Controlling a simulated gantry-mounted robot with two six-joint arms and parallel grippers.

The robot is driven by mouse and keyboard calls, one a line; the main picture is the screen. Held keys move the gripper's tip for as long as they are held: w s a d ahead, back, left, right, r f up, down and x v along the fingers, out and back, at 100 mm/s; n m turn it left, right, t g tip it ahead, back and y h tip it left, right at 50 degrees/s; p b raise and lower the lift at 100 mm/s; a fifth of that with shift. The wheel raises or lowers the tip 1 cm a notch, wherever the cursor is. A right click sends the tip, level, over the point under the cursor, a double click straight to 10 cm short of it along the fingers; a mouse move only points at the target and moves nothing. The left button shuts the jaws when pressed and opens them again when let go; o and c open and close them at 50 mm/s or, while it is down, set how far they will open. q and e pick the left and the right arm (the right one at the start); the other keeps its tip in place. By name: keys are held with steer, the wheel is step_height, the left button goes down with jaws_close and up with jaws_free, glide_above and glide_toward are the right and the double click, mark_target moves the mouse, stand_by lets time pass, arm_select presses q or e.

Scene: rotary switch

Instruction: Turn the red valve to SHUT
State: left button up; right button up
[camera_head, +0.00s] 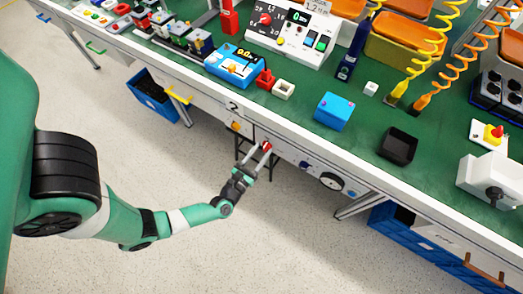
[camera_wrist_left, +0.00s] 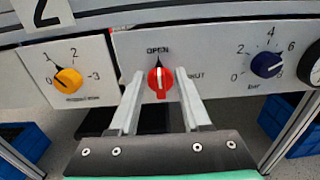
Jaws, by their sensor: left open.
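The red valve (camera_wrist_left: 160,81) is a small red knob on a white panel on the bench front. The word OPEN is printed above it, and a dark pointed mark lies between that word and the knob. The label to its right is partly covered by a finger; only its last letters show. My left gripper (camera_wrist_left: 160,88) is open, with one finger on each side of the knob; whether they touch it I cannot tell. In the head view, my left gripper (camera_head: 261,152) reaches the red valve (camera_head: 266,146) from the front. My right gripper is not in view.
A yellow knob (camera_wrist_left: 68,80) is left of the valve and a dark blue knob (camera_wrist_left: 266,65) is right of it. A round gauge (camera_head: 332,181) is further right. Blue crates (camera_head: 152,97) stand under the bench. The green benchtop (camera_head: 290,108) above holds many items.

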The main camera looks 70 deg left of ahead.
arm_select(q)
steer(key=shift+w+a, duration=0.25)
jaws_close()
